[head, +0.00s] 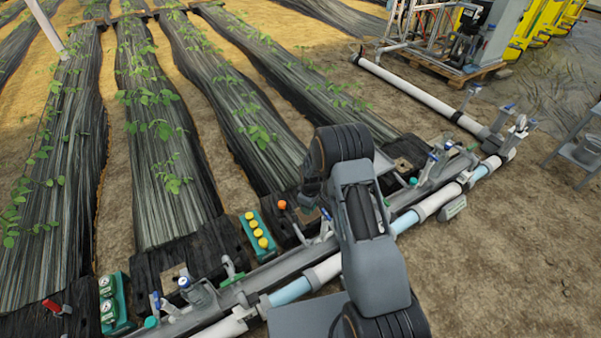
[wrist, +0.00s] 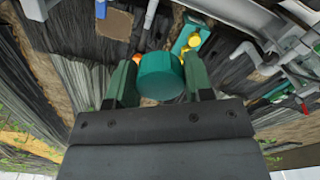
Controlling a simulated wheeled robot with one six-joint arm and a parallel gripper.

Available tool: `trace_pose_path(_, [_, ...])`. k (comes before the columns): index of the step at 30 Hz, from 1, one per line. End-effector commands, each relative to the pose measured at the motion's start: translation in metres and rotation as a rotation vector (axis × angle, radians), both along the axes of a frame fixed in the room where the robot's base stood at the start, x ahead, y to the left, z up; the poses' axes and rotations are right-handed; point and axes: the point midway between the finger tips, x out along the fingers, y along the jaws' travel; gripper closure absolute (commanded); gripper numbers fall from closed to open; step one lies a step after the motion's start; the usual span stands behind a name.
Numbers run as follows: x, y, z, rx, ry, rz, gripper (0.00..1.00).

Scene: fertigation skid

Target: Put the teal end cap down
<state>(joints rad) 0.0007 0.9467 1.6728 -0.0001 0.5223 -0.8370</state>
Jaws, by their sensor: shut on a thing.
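The teal end cap (wrist: 161,84) is a short round cylinder in the wrist view. My gripper (wrist: 159,72) is shut on it, with one dark green finger on each side. The cap is held in front of the palm, above the ground and the dark row covers. What lies directly beneath it is hidden. In the head view my own arm covers the gripper and the held cap.
A green tray with several yellow caps (head: 258,236) sits left of my arm, near an orange knob (head: 282,204). A green gauge block (head: 113,303) stands farther left. A grey pipe manifold (head: 290,265) with valves crosses the front. Bare soil (head: 510,240) lies right.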

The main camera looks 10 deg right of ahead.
Motion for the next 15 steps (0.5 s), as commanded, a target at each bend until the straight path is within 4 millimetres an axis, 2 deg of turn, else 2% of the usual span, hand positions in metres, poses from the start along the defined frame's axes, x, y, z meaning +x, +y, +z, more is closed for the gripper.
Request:
trace_pose_path(8, [-0.001, 0.0, 0.0, 0.0, 0.0, -0.044, 0.76])
trace_pose_path(11, [-0.009, 0.0, -0.002, 0.0, 0.003, -0.15, 0.76])
trace_pose_path(12, [-0.017, 0.0, -0.003, 0.0, 0.004, -0.213, 0.76])
trace_pose_path(14, [-0.028, 0.0, 0.004, 0.0, 0.0, -0.326, 0.76])
trace_pose_path(15, [-0.035, 0.0, 0.014, 0.001, -0.004, -0.41, 0.76])
